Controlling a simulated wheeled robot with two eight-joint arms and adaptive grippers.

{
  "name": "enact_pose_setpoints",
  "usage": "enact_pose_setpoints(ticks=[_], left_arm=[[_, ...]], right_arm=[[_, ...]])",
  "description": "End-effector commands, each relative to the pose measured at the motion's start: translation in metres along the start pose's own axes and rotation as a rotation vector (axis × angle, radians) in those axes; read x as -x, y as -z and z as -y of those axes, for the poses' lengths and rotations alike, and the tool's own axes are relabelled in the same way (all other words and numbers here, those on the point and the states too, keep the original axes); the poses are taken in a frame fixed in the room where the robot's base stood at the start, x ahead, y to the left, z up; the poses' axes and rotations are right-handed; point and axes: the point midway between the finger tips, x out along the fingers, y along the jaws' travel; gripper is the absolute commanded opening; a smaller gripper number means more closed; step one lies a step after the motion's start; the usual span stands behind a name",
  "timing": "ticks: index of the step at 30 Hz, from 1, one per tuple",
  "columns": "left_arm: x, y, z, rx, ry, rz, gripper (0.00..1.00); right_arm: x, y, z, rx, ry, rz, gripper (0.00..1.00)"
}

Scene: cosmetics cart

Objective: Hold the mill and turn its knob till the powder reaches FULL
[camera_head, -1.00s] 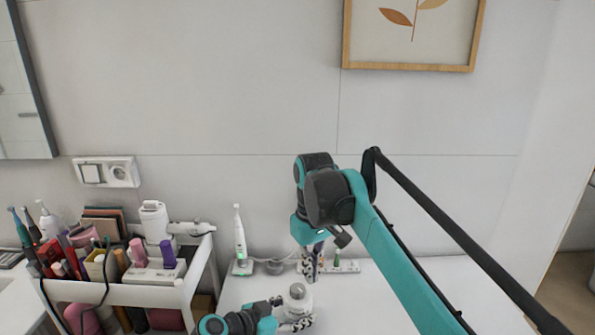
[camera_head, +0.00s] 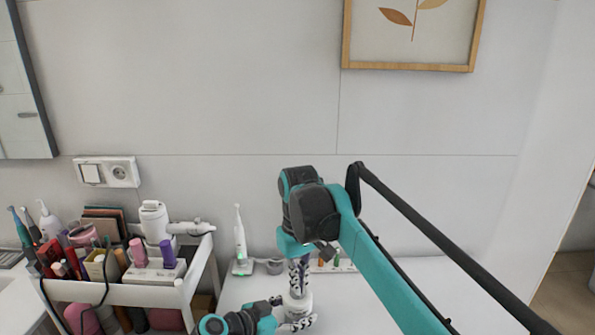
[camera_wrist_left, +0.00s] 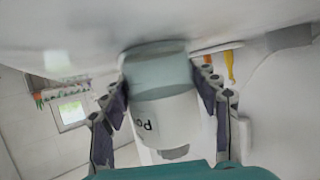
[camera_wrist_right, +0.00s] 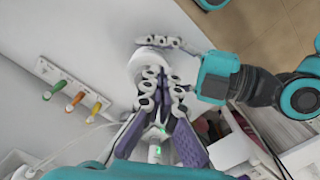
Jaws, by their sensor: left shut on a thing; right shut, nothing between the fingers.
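The mill (camera_head: 298,306) is a white cylinder standing upright on the white table. In the left wrist view the mill (camera_wrist_left: 160,100) appears upside down, with a pale see-through section and partly readable lettering; no powder level or FULL mark can be read. My left gripper (camera_wrist_left: 163,80) is shut around its body, one finger on each side. My right gripper (camera_head: 299,287) points down over the mill's top, its fingers closed together with nothing between them. In the right wrist view the right fingertips (camera_wrist_right: 157,82) overlap the mill (camera_wrist_right: 140,65) and hide the knob; contact cannot be told.
A power strip (camera_wrist_right: 72,92) with several coloured plugs lies behind the mill. A crowded cosmetics cart (camera_head: 150,292) stands further left. The table's right side is clear.

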Motion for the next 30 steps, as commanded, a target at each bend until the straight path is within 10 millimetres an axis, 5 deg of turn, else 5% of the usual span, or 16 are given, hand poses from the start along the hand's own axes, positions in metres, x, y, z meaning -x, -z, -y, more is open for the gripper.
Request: enact_pose_setpoints(ticks=[9, 30], left_arm=[[0.0, 0.0, 0.0, 0.0, 0.0, 0.0, 0.19], [0.0, 0.0, 0.0, 0.0, 0.0, 0.0, 0.19]], right_arm=[[-0.029, 0.0, 0.0, 0.0, 0.0, 0.0, 0.0], [-0.032, 0.002, -0.001, 0.0, 0.0, 0.0, 0.0]])
